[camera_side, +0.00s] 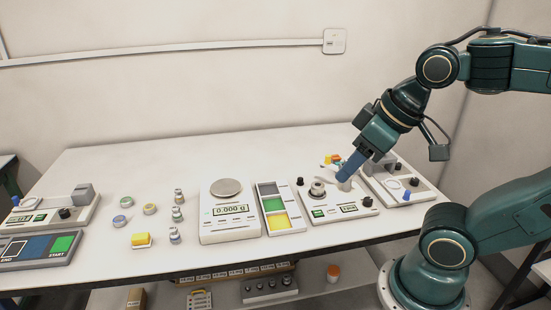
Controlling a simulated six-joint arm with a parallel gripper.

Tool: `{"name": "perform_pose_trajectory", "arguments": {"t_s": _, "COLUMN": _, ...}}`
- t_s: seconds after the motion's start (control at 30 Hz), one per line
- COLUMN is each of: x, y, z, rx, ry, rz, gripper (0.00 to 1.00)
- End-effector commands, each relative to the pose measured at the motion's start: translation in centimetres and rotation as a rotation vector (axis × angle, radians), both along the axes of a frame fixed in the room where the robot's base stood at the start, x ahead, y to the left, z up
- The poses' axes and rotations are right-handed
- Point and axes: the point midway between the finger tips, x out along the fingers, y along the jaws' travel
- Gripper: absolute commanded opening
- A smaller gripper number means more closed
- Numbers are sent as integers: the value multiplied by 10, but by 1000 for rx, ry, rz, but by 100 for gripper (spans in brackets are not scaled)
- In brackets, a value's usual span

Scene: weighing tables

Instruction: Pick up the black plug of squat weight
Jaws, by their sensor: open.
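Several small black knob-like pieces show, and I cannot tell which, if any, is the black plug. One black piece (367,201) is at the front right of the middle instrument (335,213), and a smaller one (300,181) is at its back left. A round metal piece with a dark ring (317,189) sits on that instrument. My gripper (344,178) is open and points down and left over the instrument's back right. A pale piece (330,172) shows beside the fingers. What lies directly behind the fingers is hidden.
A scale (229,224) reading 0.000 g and a tray with coloured sections (281,227) stand to the left. Another instrument (420,190) is close on the right. The table's back left is clear.

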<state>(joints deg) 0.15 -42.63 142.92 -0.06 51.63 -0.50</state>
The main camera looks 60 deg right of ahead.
Motion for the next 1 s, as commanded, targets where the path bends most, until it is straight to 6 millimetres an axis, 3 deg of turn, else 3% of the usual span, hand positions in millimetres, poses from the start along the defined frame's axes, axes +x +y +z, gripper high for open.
{"name": "perform_pose_trajectory", "arguments": {"t_s": 0.23, "x": 19, "y": -5, "z": 11, "rx": -41, "ry": 32, "rz": 63, "gripper": 45}}
{"name": "perform_pose_trajectory", "arguments": {"t_s": 0.47, "x": 59, "y": -19, "z": 26, "rx": -112, "ry": 91, "rz": 198, "gripper": 45}}
{"name": "perform_pose_trajectory", "arguments": {"t_s": 0.77, "x": 118, "y": -50, "z": 34, "rx": -192, "ry": 170, "rz": 409, "gripper": 45}}
{"name": "perform_pose_trajectory", "arguments": {"t_s": 1.0, "x": 164, "y": -85, "z": 28, "rx": -236, "ry": 226, "rz": 581, "gripper": 45}}
